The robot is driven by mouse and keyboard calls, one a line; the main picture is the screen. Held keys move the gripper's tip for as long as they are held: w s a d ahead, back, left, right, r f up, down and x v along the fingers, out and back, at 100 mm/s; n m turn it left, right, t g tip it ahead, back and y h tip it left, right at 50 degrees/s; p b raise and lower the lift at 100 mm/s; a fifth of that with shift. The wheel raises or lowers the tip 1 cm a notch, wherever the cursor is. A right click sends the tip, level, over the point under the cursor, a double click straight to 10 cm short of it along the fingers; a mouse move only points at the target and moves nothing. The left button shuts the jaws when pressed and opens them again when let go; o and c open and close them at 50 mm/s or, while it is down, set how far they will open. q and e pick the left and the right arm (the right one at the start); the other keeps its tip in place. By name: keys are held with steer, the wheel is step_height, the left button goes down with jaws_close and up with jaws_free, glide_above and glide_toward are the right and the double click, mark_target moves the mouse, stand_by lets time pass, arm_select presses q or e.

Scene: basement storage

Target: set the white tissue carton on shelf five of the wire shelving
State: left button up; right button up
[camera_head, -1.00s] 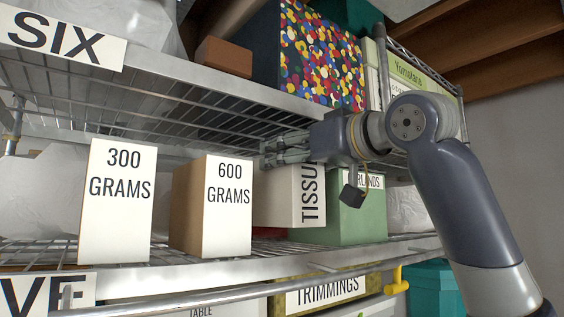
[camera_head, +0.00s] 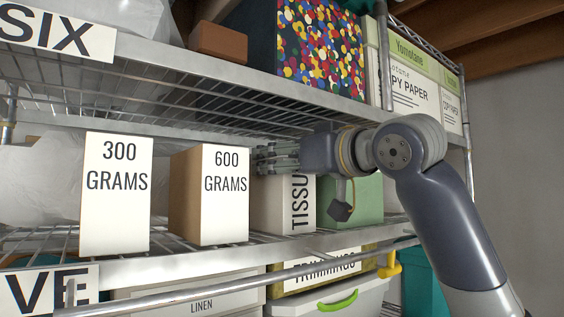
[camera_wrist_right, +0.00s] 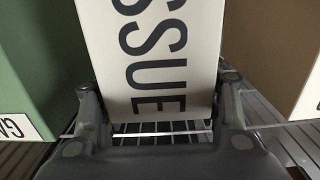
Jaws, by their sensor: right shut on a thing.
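The white tissue carton (camera_head: 297,203) stands upright between the 600 GRAMS box and a green box. Its base is at or very close to the wire deck of the shelf whose label (camera_head: 50,290) shows "VE", just behind the front rail. My right gripper (camera_head: 280,160) is shut on the upper part of the carton. In the right wrist view, the fingers (camera_wrist_right: 160,98) lie along both sides of the carton (camera_wrist_right: 150,45), which bears sideways "SSUE" lettering. My left gripper is not in view.
The 600 GRAMS box (camera_head: 212,196) is close on the left, with the 300 GRAMS box (camera_head: 116,195) beyond it. The green box (camera_head: 366,200) is close on the right. The shelf marked SIX (camera_head: 57,31) runs just above my gripper. A metal bar (camera_head: 240,283) crosses below the front edge.

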steer(key=o, duration=1.3)
steer(key=shift+w+f, duration=0.15)
steer(key=shift+r, duration=0.3)
steer(key=b+v, duration=0.2)
steer(key=v, duration=0.1)
steer(key=shift+f, duration=0.4)
steer(key=shift+r+b+v, duration=0.15)
steer(key=shift+b+v, duration=1.05)
steer(key=shift+v, duration=1.1)
steer(key=shift+r+b+v, duration=0.15)
steer(key=shift+b+v, duration=1.05)
steer(key=shift+v, duration=1.1)
